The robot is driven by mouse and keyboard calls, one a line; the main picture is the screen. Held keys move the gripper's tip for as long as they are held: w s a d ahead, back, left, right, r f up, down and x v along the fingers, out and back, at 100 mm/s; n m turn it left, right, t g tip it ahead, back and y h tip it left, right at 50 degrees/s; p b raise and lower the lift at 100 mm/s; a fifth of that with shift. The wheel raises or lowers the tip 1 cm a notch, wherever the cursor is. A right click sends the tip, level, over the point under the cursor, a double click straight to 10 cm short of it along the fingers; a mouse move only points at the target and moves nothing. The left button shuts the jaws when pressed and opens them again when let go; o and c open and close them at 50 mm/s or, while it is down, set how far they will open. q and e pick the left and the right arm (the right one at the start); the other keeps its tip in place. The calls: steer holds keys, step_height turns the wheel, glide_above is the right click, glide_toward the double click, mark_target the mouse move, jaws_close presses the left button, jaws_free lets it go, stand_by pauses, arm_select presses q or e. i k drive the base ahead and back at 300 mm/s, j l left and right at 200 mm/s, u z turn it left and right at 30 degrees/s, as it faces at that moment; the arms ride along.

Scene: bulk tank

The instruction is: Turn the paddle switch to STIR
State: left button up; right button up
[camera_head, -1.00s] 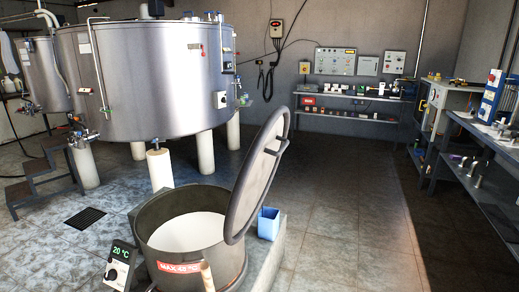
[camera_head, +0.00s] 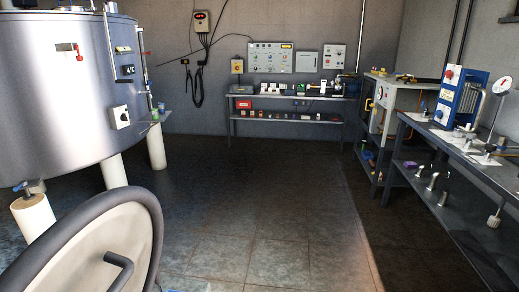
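A small white switch box with a dark knob (camera_head: 120,117) is mounted low on the right side of the large steel tank (camera_head: 55,95). It looks like the paddle switch, but its markings and the knob's setting are too small to read. Above it on the tank is a dark display panel (camera_head: 124,71) that seems to read 4 °C. Neither of my grippers is in view.
A round open lid (camera_head: 85,250) with a dark rim and handle stands at the bottom left, between me and the tank. White tank legs (camera_head: 113,172) stand on the tiles. The middle floor (camera_head: 255,205) is clear. Benches (camera_head: 455,150) line the right side and back.

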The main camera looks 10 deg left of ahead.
mark_target(123, 118)
steer(key=i+l+u, duration=0.2)
steer(key=i, duration=0.45)
steer(key=i+u, duration=0.2)
steer(key=i, duration=0.45)
steer(key=i+l+u, duration=0.25)
steer(key=i+u, duration=0.2)
steer(key=i+l+u, duration=0.65)
steer(key=l+u, duration=0.15)
steer(key=u, duration=0.15)
steer(key=i+l+u, duration=0.1)
steer(key=l, duration=0.2)
steer(key=i+l, duration=0.1)
steer(key=l, duration=0.15)
steer(key=i+l+u, duration=0.15)
steer(key=l, duration=0.15)
steer(key=i+l+u, duration=0.15)
steer(key=i+l, duration=0.75)
steer(key=i, duration=0.05)
